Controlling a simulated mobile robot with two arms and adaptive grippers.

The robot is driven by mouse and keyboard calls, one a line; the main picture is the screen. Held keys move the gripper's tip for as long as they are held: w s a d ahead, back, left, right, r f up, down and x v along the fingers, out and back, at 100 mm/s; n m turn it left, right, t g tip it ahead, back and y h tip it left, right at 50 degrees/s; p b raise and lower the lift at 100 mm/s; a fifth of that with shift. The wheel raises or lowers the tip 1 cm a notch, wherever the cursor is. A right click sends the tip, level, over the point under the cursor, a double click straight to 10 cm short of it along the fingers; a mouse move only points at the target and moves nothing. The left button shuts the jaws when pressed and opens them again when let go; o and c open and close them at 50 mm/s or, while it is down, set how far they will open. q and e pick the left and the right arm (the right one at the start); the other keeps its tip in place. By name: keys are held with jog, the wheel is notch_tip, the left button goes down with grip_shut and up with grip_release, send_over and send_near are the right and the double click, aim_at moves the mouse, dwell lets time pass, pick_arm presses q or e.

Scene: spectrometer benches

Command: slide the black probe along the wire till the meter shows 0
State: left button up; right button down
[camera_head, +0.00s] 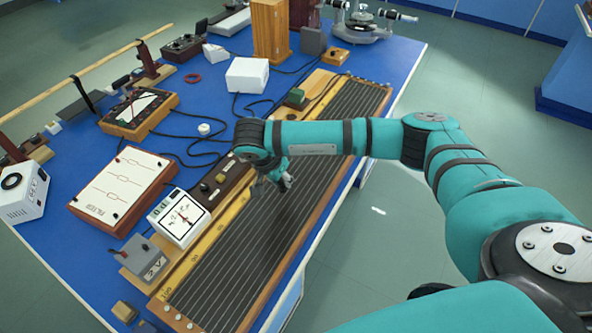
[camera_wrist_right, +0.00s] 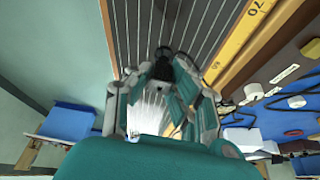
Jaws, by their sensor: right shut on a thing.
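The long wire board (camera_head: 352,190) runs diagonally along the table's right side, with several parallel wires and a yellow scale strip (camera_head: 215,235). My right gripper (camera_head: 285,183) is low over the middle of the wires. In the wrist view the right gripper (camera_wrist_right: 164,72) is shut on the black probe (camera_wrist_right: 162,56), whose tip is at or just above the wires; contact cannot be told. In the head view the probe is mostly hidden by the gripper. The white meter (camera_head: 180,217) stands left of the board; its needle reading is too small to read. My left gripper is out of view.
A grey box (camera_head: 146,259) stands near the board's front end. A red-sided panel (camera_head: 124,187) and a wooden-framed instrument (camera_head: 139,112) lie to the left, with black cables between.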

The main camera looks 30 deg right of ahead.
jog(key=f+m, duration=0.1)
jog(key=d+f+m+g, duration=0.1)
jog(key=f, duration=0.1)
jog(key=d+f+m+p, duration=0.1)
jog(key=m, duration=0.1)
jog(key=shift+w+d+f+h, duration=0.15)
jog(key=shift+d+h, duration=0.05)
jog(key=shift+h, duration=0.1)
jog(key=shift+w+d+f+b, duration=0.1)
jog(key=shift+f+b, duration=0.3)
jog(key=shift+f, duration=0.3)
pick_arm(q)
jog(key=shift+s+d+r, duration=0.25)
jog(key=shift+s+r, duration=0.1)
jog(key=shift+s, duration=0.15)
pick_arm(e)
jog(key=shift+d, duration=0.1)
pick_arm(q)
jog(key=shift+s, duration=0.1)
pick_arm(e)
jog(key=shift+w+d, duration=0.1)
pick_arm(q)
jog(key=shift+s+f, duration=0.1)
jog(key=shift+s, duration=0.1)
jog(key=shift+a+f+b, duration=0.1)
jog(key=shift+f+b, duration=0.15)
jog(key=shift+b, duration=0.2)
pick_arm(e)
jog(key=shift+f, duration=0.1)
